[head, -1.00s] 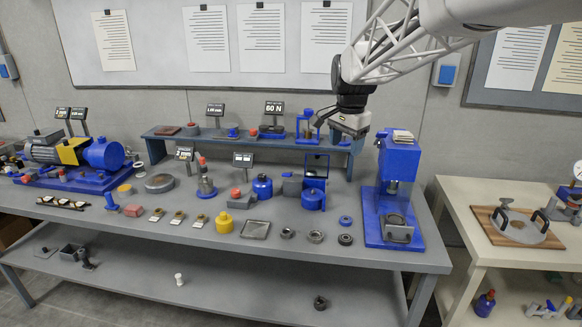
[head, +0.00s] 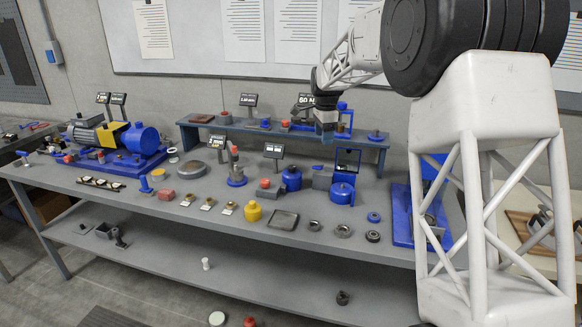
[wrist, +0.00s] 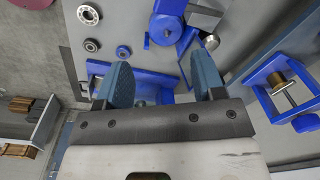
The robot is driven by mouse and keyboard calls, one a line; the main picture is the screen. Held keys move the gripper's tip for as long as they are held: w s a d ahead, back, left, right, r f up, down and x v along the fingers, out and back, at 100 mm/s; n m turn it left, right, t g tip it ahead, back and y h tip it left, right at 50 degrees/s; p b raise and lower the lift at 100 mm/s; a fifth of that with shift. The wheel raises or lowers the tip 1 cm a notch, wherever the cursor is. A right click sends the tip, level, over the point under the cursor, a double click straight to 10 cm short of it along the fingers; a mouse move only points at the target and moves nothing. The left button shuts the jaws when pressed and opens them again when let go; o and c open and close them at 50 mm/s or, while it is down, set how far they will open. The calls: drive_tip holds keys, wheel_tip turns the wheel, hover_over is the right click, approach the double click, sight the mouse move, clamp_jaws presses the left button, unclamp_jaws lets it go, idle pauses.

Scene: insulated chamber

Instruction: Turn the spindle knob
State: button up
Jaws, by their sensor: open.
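A blue frame holding a brass cylinder and a steel rod (wrist: 280,82) is at the right of the wrist view. A small round blue knob (wrist: 305,123) shows just below it. I cannot tell whether this is the spindle knob or whether it joins the rod. In the head view a blue framed device (head: 345,112) stands on the raised shelf, partly hidden by my gripper (head: 326,130). My gripper (wrist: 161,65) is open and empty, with its fingers apart. The blue frame and knob lie outside the fingers, to their right in the wrist view.
The raised shelf (head: 225,127) runs along the back of the bench. A blue pot (head: 342,196), a blue upright frame (head: 347,158) and several rings stand on the bench. A blue press (head: 402,215) stands at the right, partly behind my arm. Bare bench (head: 330,252) lies at the front.

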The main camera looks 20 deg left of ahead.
sight(291, 166)
drive_tip(key=w+a+f+m, duration=0.1)
drive_tip(key=w+a+f, duration=0.1)
drive_tip(key=a+f, duration=0.1)
drive_tip(key=w+a+f+m, duration=0.1)
drive_tip(key=w+a+f, duration=0.2)
drive_tip(key=a, duration=0.3)
drive_tip(key=w+a+f+m, duration=0.1)
drive_tip(key=w+a+f, duration=0.2)
drive_tip(key=a+f, duration=0.2)
drive_tip(key=shift+w+g, duration=0.2)
drive_tip(key=shift+g, duration=0.1)
drive_tip(key=shift+d+f, duration=0.1)
drive_tip(key=shift+f, duration=3.8)
drive_tip(key=c, duration=0.9)
